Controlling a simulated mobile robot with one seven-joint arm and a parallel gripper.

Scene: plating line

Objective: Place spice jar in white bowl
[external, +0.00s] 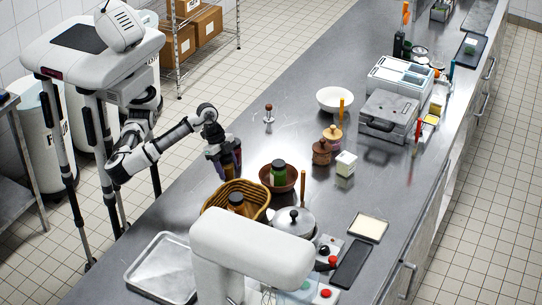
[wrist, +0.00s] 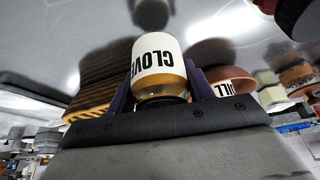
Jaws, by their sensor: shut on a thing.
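A spice jar (wrist: 160,62) with a white label reading CLOVE sits between the fingers of my gripper (wrist: 163,88) in the wrist view. My gripper is shut on it. In the external view my gripper (external: 223,158) is over the near-left part of the counter, left of the brown bowl; its fingers mostly hide the jar there. The white bowl (external: 335,100) stands farther back on the counter, to the right of and beyond my gripper. It looks empty from here, and I cannot make it out in the wrist view.
A brown bowl (external: 292,181) holds a green jar (external: 278,172).

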